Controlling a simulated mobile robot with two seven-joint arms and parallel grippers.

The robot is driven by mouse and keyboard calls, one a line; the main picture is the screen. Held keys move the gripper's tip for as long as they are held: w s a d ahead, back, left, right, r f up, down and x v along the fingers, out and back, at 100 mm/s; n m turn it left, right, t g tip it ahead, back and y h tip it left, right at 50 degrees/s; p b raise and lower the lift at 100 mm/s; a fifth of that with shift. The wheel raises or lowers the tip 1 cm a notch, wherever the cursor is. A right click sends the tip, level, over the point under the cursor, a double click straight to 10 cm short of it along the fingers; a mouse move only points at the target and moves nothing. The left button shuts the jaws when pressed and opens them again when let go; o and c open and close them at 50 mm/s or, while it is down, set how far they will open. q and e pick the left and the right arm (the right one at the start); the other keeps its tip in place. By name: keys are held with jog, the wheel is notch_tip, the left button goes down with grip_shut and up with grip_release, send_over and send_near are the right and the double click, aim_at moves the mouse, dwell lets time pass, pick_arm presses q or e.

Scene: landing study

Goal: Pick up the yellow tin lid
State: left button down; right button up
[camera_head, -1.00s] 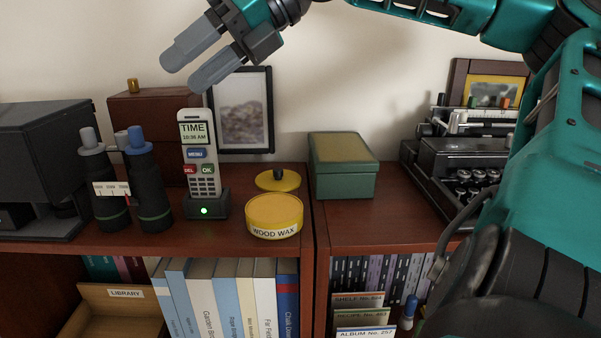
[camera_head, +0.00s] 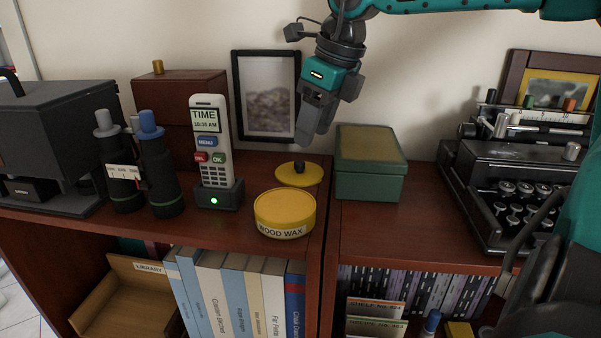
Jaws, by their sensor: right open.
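The yellow tin lid (camera_head: 286,179) lies flat on the wooden shelf top, with a small dark knob in its middle. It is behind the yellow wood wax tin (camera_head: 285,208), which stands in front of it. My right gripper (camera_head: 305,138) points down just above the lid's knob, apparently apart from it. It is open and seen nearly edge-on, so one finger largely covers the other. Nothing shows between the fingers. My left gripper is not in view.
A handset in its dock (camera_head: 212,150) and binoculars (camera_head: 158,175) stand left of the lid. A green box (camera_head: 369,185) stands close on the right. A framed picture (camera_head: 267,95) leans on the wall behind. A typewriter (camera_head: 520,180) is far right.

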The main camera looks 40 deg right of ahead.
aim_at(300, 162)
jog(key=x, duration=0.6)
jog(key=shift+w+a+f, duration=0.15)
jog(key=shift+w+f, duration=0.05)
jog(key=shift+w, duration=0.05)
grip_shut()
